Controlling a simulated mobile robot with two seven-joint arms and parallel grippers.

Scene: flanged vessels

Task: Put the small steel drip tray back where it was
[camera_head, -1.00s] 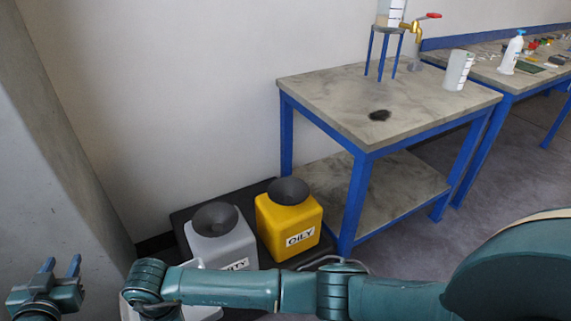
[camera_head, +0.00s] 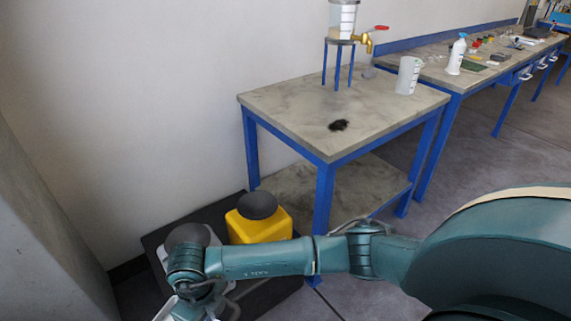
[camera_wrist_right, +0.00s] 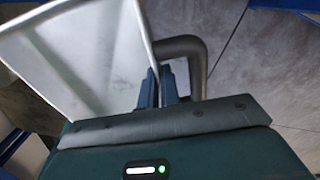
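The small steel drip tray (camera_wrist_right: 80,65) fills the upper left of the right wrist view, a pale metal sheet with a raised rim. A thick grey bent bar (camera_wrist_right: 185,48), perhaps its handle, stands beside the rim. My right gripper (camera_wrist_right: 168,88) has its blue fingers close together at the rim and bar, seemingly shut on the tray. In the head view, a pale edge of what looks like the tray (camera_head: 166,310) shows at the bottom, below my right arm's wrist. The right fingers are hidden there. My left gripper is not in view.
A blue-framed bench (camera_head: 285,103) carries a clear vessel (camera_head: 341,18) on a blue stand with a brass tap (camera_head: 364,41), a beaker (camera_head: 409,75) and a dark patch (camera_head: 338,125). A yellow can (camera_head: 258,228) and a grey can (camera_head: 190,234) with funnels stand on a dark mat.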

